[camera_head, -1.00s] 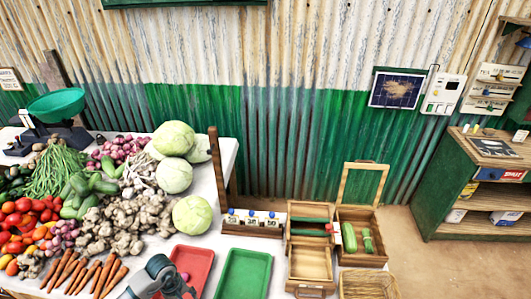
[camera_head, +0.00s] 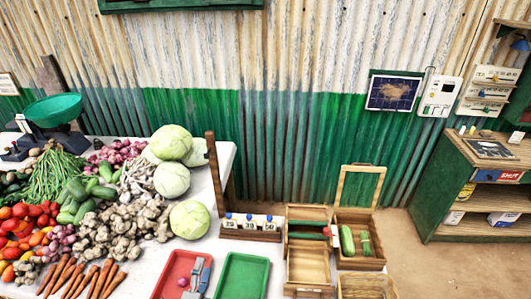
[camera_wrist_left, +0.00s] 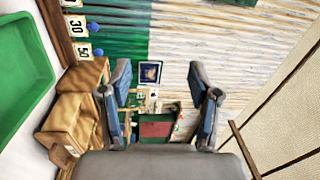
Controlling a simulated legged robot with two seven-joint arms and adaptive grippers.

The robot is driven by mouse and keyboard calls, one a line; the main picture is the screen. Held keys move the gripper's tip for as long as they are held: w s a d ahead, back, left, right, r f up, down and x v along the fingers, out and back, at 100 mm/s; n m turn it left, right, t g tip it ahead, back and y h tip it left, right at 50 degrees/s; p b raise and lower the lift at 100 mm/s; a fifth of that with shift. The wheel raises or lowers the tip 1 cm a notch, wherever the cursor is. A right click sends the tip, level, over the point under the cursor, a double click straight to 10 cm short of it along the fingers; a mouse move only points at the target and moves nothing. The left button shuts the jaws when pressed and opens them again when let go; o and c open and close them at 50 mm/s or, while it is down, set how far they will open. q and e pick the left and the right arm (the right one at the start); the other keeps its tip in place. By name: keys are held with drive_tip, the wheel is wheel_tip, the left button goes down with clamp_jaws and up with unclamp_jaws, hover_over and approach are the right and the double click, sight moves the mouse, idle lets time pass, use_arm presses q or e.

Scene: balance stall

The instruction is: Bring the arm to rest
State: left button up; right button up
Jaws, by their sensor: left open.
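My left gripper (camera_head: 199,272) shows at the bottom edge of the head view, in front of the right part of the red tray (camera_head: 171,267). In the left wrist view its two grey-blue fingers (camera_wrist_left: 164,88) stand wide apart with nothing between them. Most of my left arm is out of the head view. My right gripper is in neither view.
A small pink onion (camera_head: 183,282) lies in the red tray. A green tray (camera_head: 242,276) is beside it. Vegetables and a scale (camera_head: 54,108) crowd the table's left. Wooden boxes (camera_head: 309,264) and number blocks (camera_head: 250,226) stand right. A corrugated wall is behind.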

use_arm(q)
drive_tip(key=s+a+f+n+g+y, duration=0.45)
drive_tip(key=s+f+n+g, duration=0.5)
drive_tip(key=f+n, duration=0.4)
drive_tip(key=s+d+f+n+g+h, duration=0.25)
drive_tip(key=s+f+g, duration=0.5)
drive_tip(key=s, duration=0.65)
wheel_tip(320, 180, down, 28)
drive_tip(key=s, duration=0.3)
drive_tip(key=s+a+f, duration=0.1)
drive_tip(key=s+f, duration=0.6)
drive_tip(key=s+a+f, duration=0.2)
drive_tip(key=s+f, duration=0.4)
drive_tip(key=s, duration=0.2)
drive_tip(key=shift+s+a+f+g, duration=0.15)
drive_tip(key=shift+a+f+g, duration=0.1)
drive_tip(key=shift+f+g, duration=0.15)
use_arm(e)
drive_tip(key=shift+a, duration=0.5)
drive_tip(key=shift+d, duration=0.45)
